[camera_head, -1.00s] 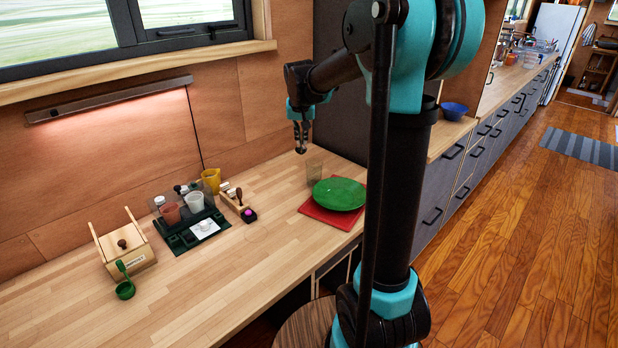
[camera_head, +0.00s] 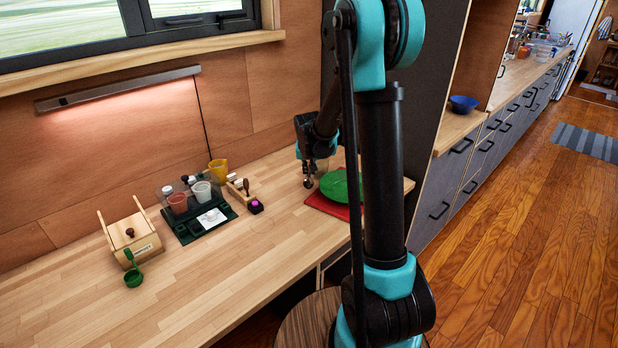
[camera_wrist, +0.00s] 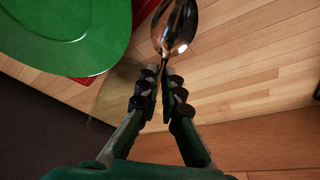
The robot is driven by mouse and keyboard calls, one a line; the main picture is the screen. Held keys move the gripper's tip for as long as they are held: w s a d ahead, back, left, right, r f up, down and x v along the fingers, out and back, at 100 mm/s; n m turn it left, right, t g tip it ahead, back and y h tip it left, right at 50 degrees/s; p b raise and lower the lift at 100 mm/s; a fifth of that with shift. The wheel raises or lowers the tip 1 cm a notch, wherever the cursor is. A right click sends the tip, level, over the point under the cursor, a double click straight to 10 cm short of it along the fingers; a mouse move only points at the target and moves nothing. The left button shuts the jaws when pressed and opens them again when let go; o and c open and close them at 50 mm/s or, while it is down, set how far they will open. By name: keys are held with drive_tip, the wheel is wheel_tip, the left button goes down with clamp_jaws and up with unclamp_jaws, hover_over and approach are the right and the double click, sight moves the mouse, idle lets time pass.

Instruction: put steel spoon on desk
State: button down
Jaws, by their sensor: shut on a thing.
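The shiny steel spoon (camera_wrist: 178,28) is in my gripper (camera_wrist: 161,73), as the wrist view shows. Its bowl points away from my fingers, and the fingers are shut on its handle. The wooden desk (camera_wrist: 245,62) lies beneath the spoon; it runs along the wall in the head view (camera_head: 190,300). In the head view my gripper (camera_head: 308,185) points down, low over the desk, just left of the green plate. The spoon is too small to make out clearly there, and I cannot tell whether it touches the desk.
A green plate (camera_head: 338,184) lies on a red mat (camera_head: 323,205) beside my gripper. A dark green tray with cups (camera_head: 190,232), a stamp (camera_head: 256,206), a wooden box (camera_head: 135,237) and a green scoop (camera_head: 133,276) stand further left. The desk's front left is clear.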

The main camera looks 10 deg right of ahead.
drive_tip(key=shift+f, duration=1.3)
drive_tip(key=c, duration=1.7)
unclamp_jaws()
drive_tip(key=shift+f, duration=0.1)
drive_tip(key=v, duration=1.1)
drive_tip(key=shift+r, duration=0.25)
drive_tip(key=s+d+f, duration=0.1)
drive_tip(key=s+f, duration=0.1)
drive_tip(key=s, duration=0.7)
drive_tip(key=s+d+f+n, duration=0.1)
drive_tip(key=s+d+f, duration=0.1)
drive_tip(key=s, duration=0.8)
drive_tip(key=s+d+f+n, duration=0.1)
drive_tip(key=s+f, duration=0.2)
drive_tip(key=s, duration=0.6)
drive_tip(key=shift+s+d+f+y, duration=0.1)
drive_tip(key=shift+s+d+y, duration=0.2)
drive_tip(key=shift+d+y, duration=0.1)
